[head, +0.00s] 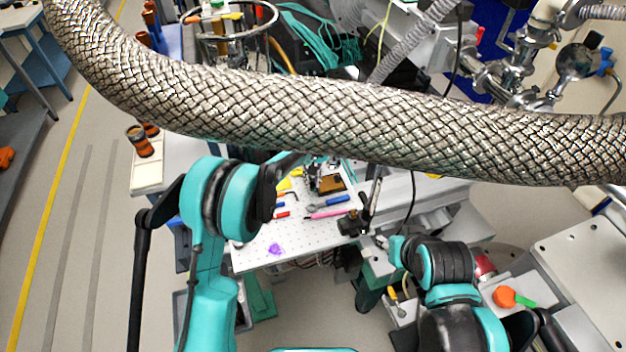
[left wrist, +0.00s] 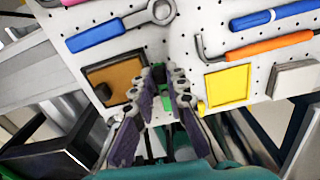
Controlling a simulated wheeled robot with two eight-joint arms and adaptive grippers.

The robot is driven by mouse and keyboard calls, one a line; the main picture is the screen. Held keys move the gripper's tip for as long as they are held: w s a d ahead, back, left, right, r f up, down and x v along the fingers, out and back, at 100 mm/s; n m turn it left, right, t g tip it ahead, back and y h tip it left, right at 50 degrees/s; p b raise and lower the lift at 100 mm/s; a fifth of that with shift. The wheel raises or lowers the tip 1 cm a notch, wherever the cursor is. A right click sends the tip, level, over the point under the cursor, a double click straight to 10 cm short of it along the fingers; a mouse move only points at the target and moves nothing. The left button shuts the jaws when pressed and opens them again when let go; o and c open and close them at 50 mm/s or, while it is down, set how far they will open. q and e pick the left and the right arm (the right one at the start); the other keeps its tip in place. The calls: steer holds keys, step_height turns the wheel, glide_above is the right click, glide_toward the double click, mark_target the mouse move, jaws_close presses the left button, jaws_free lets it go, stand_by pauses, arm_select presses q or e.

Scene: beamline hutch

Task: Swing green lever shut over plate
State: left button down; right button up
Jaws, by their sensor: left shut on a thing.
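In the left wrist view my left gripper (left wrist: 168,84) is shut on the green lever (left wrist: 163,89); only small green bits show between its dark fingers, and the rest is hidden. A brown plate in a dark frame (left wrist: 112,72) lies just left of the fingers. In the head view the plate (head: 331,184) sits on the white perforated board, and my left gripper (head: 313,176) is beside it, small and partly behind my arm. The lever's angle over the plate cannot be made out. My right arm shows at lower right; its fingers are not clear.
A thick braided hose (head: 330,120) crosses the head view and hides part of the bench. The perforated board (head: 262,258) carries several tools, including a pink one (head: 327,214). A yellow square (left wrist: 228,82) lies right of the left fingers. The board's front left area is mostly clear.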

arm_select(q)
steer(key=m, duration=0.2)
steer(key=a+m, duration=0.1)
steer(key=m, duration=0.1)
steer(key=shift+a+p, duration=0.1)
steer(key=shift+p, duration=0.2)
steer(key=m, duration=0.2)
steer(key=a+m, duration=0.1)
steer(key=m, duration=0.1)
steer(key=shift+w+a+m, duration=0.1)
steer(key=shift+w+m, duration=0.1)
steer(key=shift+m, duration=0.1)
steer(key=m, duration=0.3)
steer(key=w+a+m, duration=0.1)
steer(key=shift+m+p, duration=0.3)
steer(key=shift+p, duration=0.1)
steer(key=shift+w+a+m, duration=0.15)
steer(key=shift+w+m, duration=0.1)
steer(key=shift+m, duration=0.7)
steer(key=shift+w+a+m, duration=0.1)
steer(key=shift+w+m, duration=0.1)
steer(key=shift+m, duration=0.75)
steer(key=c, duration=1.5)
jaws_free()
steer(key=shift+c, duration=0.2)
steer(key=shift+r, duration=0.1)
step_height(320, 180, up, 12)
